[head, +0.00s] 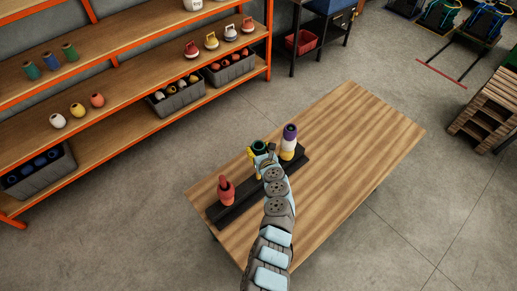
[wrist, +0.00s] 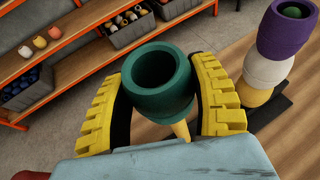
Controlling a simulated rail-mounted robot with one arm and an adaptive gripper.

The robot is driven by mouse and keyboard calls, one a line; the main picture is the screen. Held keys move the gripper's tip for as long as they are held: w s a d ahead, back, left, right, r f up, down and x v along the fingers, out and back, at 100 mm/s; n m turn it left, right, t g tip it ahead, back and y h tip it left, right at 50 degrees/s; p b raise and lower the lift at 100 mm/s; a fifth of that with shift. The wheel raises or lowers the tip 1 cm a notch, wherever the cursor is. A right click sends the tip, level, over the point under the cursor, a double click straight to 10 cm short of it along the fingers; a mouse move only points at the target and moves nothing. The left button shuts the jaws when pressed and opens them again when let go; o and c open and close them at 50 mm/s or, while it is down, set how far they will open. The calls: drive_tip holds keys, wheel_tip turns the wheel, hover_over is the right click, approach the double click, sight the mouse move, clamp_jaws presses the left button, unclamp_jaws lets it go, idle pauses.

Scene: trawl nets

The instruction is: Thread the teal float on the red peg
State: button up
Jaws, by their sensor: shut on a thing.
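The teal float (head: 260,146) is a hollow ring held upright between the yellow fingers of my gripper (head: 258,151). In the wrist view the float (wrist: 160,85) fills the space between the fingers (wrist: 162,100), its open top facing the camera. It is over the middle of the black base (head: 239,196), with a yellow tip (wrist: 181,130) showing just below and behind it. The red peg (head: 224,181) stands at the base's left end, apart from my gripper; a wider red piece (head: 227,194) surrounds its lower part. My arm hides part of the base.
At the base's right end stands a stack of purple (head: 290,131), white (head: 288,144) and yellow (head: 286,155) floats, close to my gripper. The wooden table (head: 350,135) is clear on the right. Shelves (head: 130,85) with floats and bins stand behind.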

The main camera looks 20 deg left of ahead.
wheel_tip(320, 180, up, 2)
drive_tip(key=shift+p, duration=0.7)
drive_tip(key=shift+a+r, duration=0.1)
drive_tip(key=shift+r, duration=0.25)
drive_tip(key=shift+r+b, duration=0.3)
drive_tip(key=shift+r, duration=0.5)
drive_tip(key=shift+r, duration=0.1)
